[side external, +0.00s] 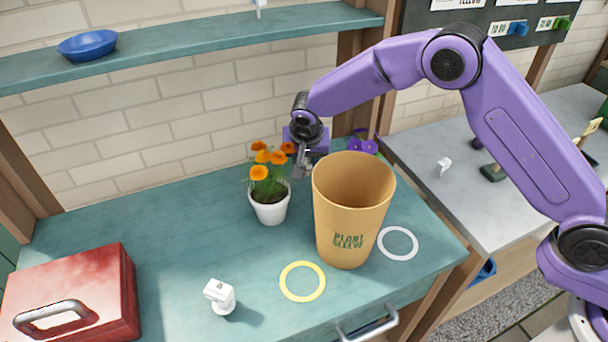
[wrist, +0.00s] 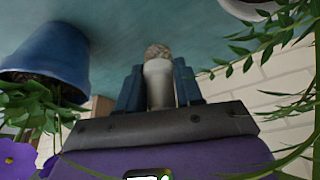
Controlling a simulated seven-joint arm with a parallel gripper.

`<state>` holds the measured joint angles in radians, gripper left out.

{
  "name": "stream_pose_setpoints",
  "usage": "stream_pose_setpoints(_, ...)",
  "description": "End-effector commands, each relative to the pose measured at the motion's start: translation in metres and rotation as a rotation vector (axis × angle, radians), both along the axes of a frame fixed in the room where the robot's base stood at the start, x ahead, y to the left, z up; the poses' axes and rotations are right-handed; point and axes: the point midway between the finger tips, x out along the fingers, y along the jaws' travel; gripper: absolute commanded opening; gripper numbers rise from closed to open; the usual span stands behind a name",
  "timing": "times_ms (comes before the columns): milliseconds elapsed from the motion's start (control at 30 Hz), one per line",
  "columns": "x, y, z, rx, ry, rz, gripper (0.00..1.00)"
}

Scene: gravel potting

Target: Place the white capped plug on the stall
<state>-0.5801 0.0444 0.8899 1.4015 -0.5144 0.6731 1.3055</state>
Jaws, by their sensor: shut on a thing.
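My gripper (side external: 305,166) is behind the tall tan sleeve, right of the orange-flower pot, above the back of the teal bench (side external: 150,225). In the wrist view its blue fingers (wrist: 159,90) are shut on a pale, stem-like piece (wrist: 158,85) with a grainy grey-brown end. In the side view this piece is mostly hidden, so I cannot tell whether it is a white capped plug. A small white plug-like piece with a blocky top (side external: 220,296) stands on the bench front. Another small white piece (side external: 443,166) is on the grey counter. No surface is marked as the stall.
The tan "Plant Sleeve" (side external: 345,215) stands tall beside the gripper. A white pot (side external: 269,208) holds orange flowers. A blue pot (wrist: 45,60) with purple flowers is close in the wrist view. Yellow (side external: 302,298) and white (side external: 414,243) rings and a red toolbox (side external: 95,290) are on the bench.

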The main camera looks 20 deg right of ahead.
Motion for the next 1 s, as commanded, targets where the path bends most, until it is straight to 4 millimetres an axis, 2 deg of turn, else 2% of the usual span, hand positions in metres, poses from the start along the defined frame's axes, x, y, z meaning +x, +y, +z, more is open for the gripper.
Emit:
stream_pose_setpoints(333, 0.000, -0.001, -0.037, -0.002, 0.002, 0.000, 0.02)
stream_pose_setpoints(733, 0.000, 0.000, -0.041, 0.001, 0.000, 0.000, 0.02)
stream_pose_setpoints(767, 0.000, 0.000, -0.042, 0.001, 0.000, 0.000, 0.39)
stream_pose_setpoints(833, 0.000, 0.000, -0.041, 0.001, -0.002, 0.001, 0.61)
stream_pose_setpoints(1000, 0.000, 0.000, -0.041, 0.001, 0.000, 0.000, 0.61)
